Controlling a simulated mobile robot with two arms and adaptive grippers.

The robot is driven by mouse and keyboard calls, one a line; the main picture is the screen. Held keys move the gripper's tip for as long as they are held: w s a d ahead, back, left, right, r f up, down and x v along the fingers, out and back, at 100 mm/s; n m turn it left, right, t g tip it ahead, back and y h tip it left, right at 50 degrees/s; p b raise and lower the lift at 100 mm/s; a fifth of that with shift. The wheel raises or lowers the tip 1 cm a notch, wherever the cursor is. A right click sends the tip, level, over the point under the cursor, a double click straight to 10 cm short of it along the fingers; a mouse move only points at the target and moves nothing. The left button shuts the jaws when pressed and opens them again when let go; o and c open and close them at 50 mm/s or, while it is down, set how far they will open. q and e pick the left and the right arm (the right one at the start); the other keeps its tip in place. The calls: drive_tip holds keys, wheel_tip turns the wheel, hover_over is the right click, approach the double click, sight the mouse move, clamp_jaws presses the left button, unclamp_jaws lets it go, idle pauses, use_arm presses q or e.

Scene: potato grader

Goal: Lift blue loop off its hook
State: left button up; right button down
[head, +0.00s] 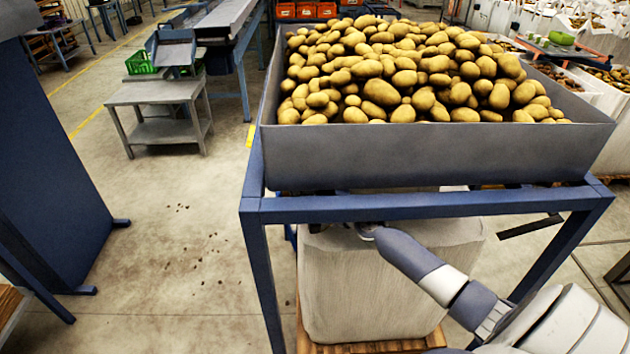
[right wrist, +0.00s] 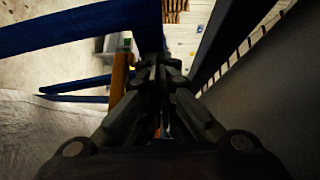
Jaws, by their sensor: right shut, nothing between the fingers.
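No blue loop or hook can be told apart clearly in either view. A large pale bag (head: 385,285) stands under the blue frame (head: 420,207), and its top is partly hidden by the frame's front beam. My right arm comes in from the right, and my right gripper (head: 365,231) is at the bag's top, just below the beam and mostly hidden. In the right wrist view the right gripper (right wrist: 157,65) is shut and empty. Dark blue bars (right wrist: 80,28) lie left of its fingers, with an upright orange piece (right wrist: 120,75) beside them. My left gripper is not in view.
A grey hopper (head: 430,155) heaped with potatoes (head: 400,75) sits on the frame above my right arm. The bag rests on a wooden pallet (head: 375,346). A grey stand (head: 155,95) is at the back left. The floor left of the frame is mostly clear.

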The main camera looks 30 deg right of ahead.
drive_tip(key=w+a+f+p, duration=0.1)
drive_tip(key=w+a, duration=0.2)
drive_tip(key=a, duration=0.3)
drive_tip(key=shift+w, duration=0.4)
idle(0.3)
